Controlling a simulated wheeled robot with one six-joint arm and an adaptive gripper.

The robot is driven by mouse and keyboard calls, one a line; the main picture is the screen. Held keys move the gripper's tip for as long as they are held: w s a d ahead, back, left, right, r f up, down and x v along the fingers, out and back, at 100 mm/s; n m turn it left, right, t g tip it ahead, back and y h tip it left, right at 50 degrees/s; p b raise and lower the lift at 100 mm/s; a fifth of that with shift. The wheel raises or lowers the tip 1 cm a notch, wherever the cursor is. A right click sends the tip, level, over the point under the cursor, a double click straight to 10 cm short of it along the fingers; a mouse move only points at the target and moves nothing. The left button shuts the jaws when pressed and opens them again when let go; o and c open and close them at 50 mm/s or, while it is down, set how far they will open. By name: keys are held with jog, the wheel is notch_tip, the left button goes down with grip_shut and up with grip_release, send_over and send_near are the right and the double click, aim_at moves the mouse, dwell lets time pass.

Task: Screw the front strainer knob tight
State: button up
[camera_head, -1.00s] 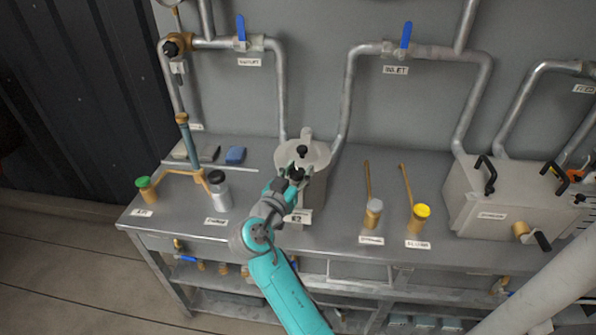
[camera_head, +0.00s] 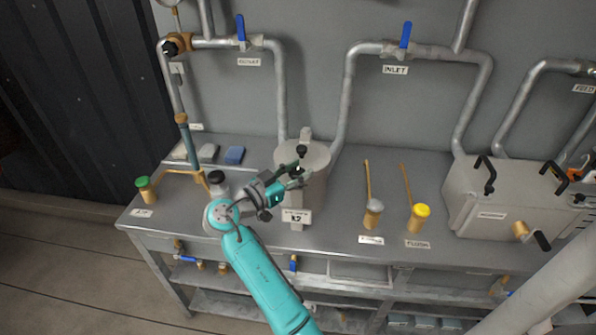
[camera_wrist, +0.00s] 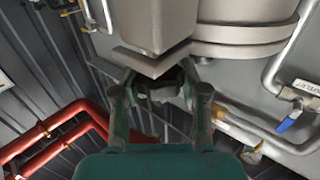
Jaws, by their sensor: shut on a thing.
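The strainer is a grey pot (camera_head: 317,158) with a lid, standing on the bench in the middle of the head view. A black knob (camera_head: 301,150) shows on the lid, behind my gripper. My gripper (camera_head: 299,176) is at the front of the strainer, with its fingers pointing right toward it. In the wrist view, the fingers (camera_wrist: 160,88) are closed around the dark front strainer knob (camera_wrist: 166,82), just below a grey metal bracket (camera_wrist: 150,50). The fingers hide most of this knob, so I cannot tell how far it is screwed in.
A grey bottle (camera_head: 217,184) stands close behind my wrist, left of the strainer. A grey box (camera_head: 500,205) is farther right. Pipes (camera_head: 345,100) rise behind the strainer.

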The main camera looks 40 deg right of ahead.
jog(key=o, duration=1.2)
jog(key=shift+c, duration=0.2)
jog(key=a, duration=1.2)
jog(key=shift+w, duration=0.15)
